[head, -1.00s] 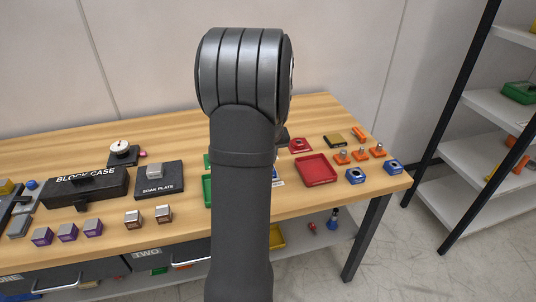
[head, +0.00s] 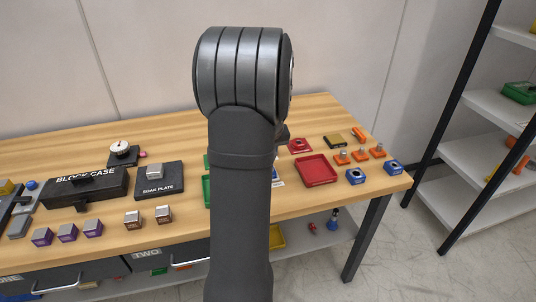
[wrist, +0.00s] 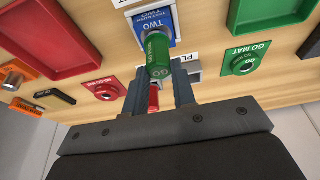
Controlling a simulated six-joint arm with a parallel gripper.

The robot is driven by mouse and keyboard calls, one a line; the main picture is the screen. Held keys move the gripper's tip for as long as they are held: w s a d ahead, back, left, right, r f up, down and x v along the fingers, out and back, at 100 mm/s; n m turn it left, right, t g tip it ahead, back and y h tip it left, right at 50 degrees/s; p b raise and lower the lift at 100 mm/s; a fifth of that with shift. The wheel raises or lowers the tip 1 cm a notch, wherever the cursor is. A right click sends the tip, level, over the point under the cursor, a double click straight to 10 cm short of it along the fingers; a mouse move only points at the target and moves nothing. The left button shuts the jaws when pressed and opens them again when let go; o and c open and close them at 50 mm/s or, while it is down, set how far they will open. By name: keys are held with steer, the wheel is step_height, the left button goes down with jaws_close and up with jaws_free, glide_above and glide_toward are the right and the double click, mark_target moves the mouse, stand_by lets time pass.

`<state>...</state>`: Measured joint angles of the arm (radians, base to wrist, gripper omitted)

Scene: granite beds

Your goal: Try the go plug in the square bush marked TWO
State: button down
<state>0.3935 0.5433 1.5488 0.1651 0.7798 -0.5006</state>
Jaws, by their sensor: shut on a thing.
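My gripper (wrist: 160,80) is shut on the green go plug (wrist: 158,48), which shows between its two fingers in the wrist view. The plug lies in front of a blue piece marked TWO (wrist: 169,22), covering part of it. I cannot tell whether the plug's end touches or enters the bush; the square hole is hidden. A red plug-like piece (wrist: 153,99) shows between the fingers, behind the green one.
A green GO MAT (wrist: 244,64) and a red NO-GO mat (wrist: 104,90) lie on either side. The black block case (head: 85,188) and soak plate (head: 159,181) are at left.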

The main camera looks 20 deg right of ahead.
steer(key=shift+r, duration=2.3)
